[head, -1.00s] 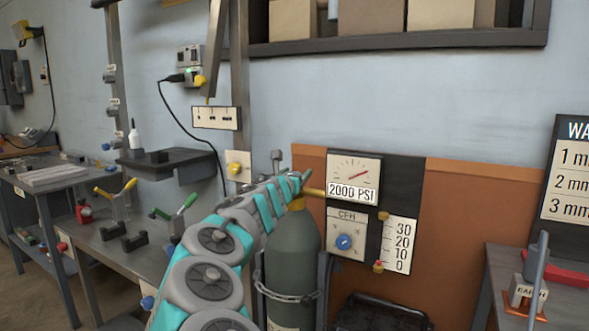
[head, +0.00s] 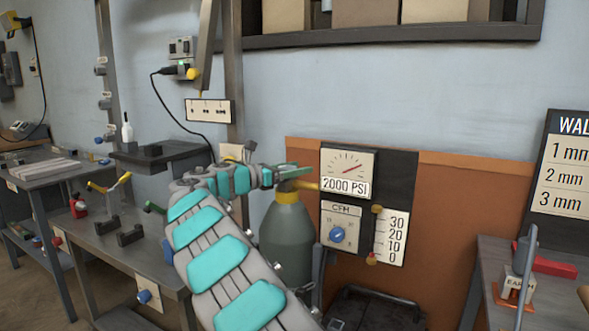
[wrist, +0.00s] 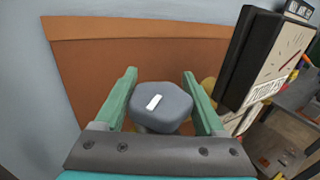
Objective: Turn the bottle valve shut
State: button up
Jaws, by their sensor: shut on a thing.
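The green gas bottle (head: 287,245) stands upright against the wall, with a yellow collar at its neck. The bottle valve's grey knob (wrist: 162,108) has a white mark, tilted slightly in the wrist view. My gripper (wrist: 161,88) has its green jaws on both sides of this knob and is shut on it. In the head view my gripper (head: 292,172) is at the bottle top, where it and my arm hide the knob. The pressure gauge (head: 348,171) beside it is labelled 2000 PSI, its needle pointing up to the right.
Right of the bottle, a dark panel carries a CFH dial (head: 338,235) and a 0–30 scale (head: 391,238). A brown board (head: 450,220) covers the wall behind. A workbench (head: 130,240) is at left, another table (head: 490,262) at right.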

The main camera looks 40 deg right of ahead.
jog(key=shift+s+a+m+g+y, duration=0.15)
jog(key=shift+m+g+y, duration=0.1)
jog(key=shift+m+g, duration=0.65)
jog(key=shift+s+d+m+g+y, duration=0.1)
jog(key=shift+m+g+y, duration=0.3)
jog(key=shift+g, duration=0.8)
jog(key=shift+s+m+g, duration=0.1)
jog(key=shift+m+g, duration=0.2)
jog(key=shift+s+a+r+m+g+y, duration=0.1)
jog(key=shift+s+m+g+y, duration=0.15)
jog(key=shift+m+g, duration=0.35)
jog(key=shift+w, duration=0.1)
jog(key=o, duration=1.3)
jog(key=shift+o, duration=0.2)
